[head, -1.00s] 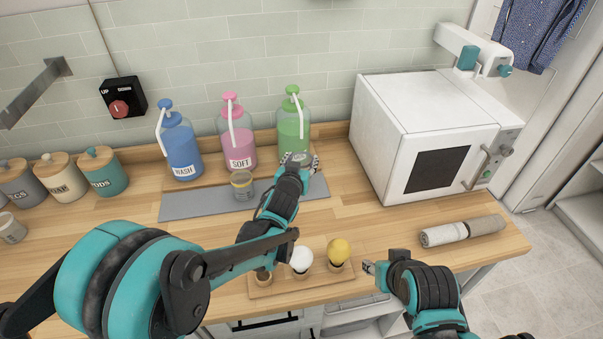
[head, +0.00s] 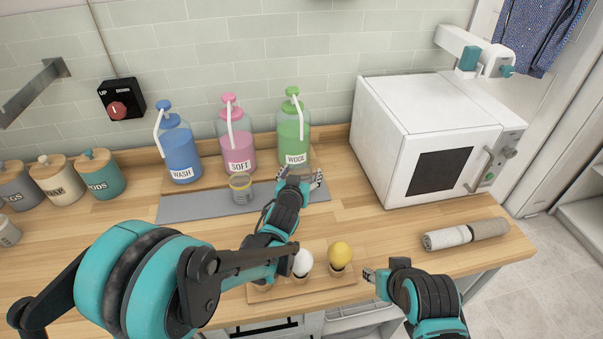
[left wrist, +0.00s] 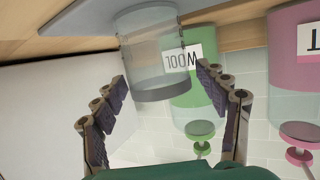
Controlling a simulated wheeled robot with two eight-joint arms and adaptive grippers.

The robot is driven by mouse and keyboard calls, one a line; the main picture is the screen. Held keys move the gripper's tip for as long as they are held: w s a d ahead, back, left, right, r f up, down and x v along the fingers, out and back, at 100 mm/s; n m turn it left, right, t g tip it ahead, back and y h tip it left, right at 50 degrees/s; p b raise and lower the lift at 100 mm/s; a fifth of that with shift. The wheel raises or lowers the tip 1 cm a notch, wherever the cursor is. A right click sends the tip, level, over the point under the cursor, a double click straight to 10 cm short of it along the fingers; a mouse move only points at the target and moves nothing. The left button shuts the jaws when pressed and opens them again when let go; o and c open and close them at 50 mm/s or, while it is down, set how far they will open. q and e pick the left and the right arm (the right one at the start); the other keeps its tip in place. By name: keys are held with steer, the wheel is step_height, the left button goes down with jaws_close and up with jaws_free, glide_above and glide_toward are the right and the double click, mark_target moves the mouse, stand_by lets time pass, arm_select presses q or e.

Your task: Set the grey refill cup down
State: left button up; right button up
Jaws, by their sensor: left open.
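The grey refill cup (left wrist: 150,60) is clear with a grey rim. In the left wrist view, which is upside down, it appears upright at the grey mat (left wrist: 65,28), in front of the green WOOL bottle (left wrist: 190,85). My left gripper (left wrist: 168,88) is open, its fingers spread apart with the cup ahead between them and no finger visibly pressing on it. In the head view my left gripper (head: 301,178) is at the mat's right end and hides most of the cup. My right gripper (head: 370,275) is at the counter's front edge; its jaw opening is unclear.
A yellow-rimmed cup (head: 241,190) stands on the mat left of my left gripper. Blue WASH (head: 181,150) and pink SOFT (head: 237,145) bottles stand behind. A wooden tray (head: 318,287) holds balls near the front.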

arm_select(q)
steer(key=p+v, duration=0.3)
steer(key=v, duration=0.9)
arm_select(e)
step_height(320, 180, up, 3)
steer(key=shift+r, duration=0.1)
arm_select(q)
steer(key=s+a+n+g+y, duration=0.2)
steer(key=s+a+g+y, duration=0.15)
steer(key=s+a, duration=0.65)
steer(key=s+a+g, duration=0.4)
steer(key=s+a, duration=0.1)
steer(key=s, duration=0.5)
steer(key=shift+s+a+f+h, duration=0.2)
steer(key=shift+a+f+h, duration=0.15)
steer(key=shift+f, duration=0.1)
